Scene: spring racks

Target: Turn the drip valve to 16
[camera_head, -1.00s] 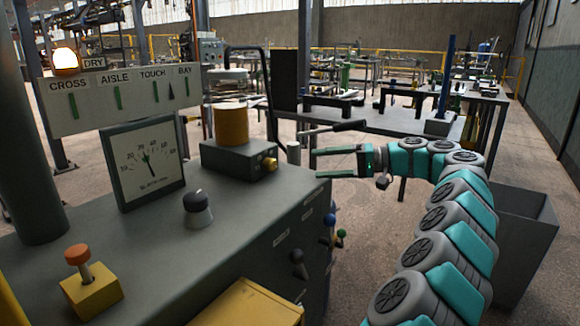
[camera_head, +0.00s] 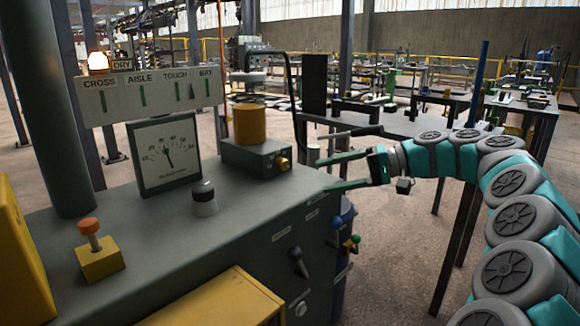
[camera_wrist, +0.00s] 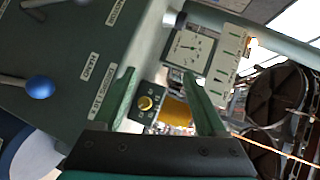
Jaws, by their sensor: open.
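A small grey box (camera_head: 245,158) with an amber cylinder (camera_head: 250,122) on top stands on the cabinet. A yellow knob (camera_head: 283,164) on its end face looks like the drip valve; no label confirms this. In the wrist view the knob (camera_wrist: 146,102) sits in a dark plate with small scale marks, too small to read for its setting. My gripper (camera_head: 325,174) is open and empty, to the right of the knob and apart from it. In the wrist view the knob shows between the fingers of my gripper (camera_wrist: 160,73), nearer the left finger.
Levers, including a blue-balled one (camera_wrist: 40,87), stick out of the cabinet's side. A metal table (camera_head: 385,118) stands behind my arm.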

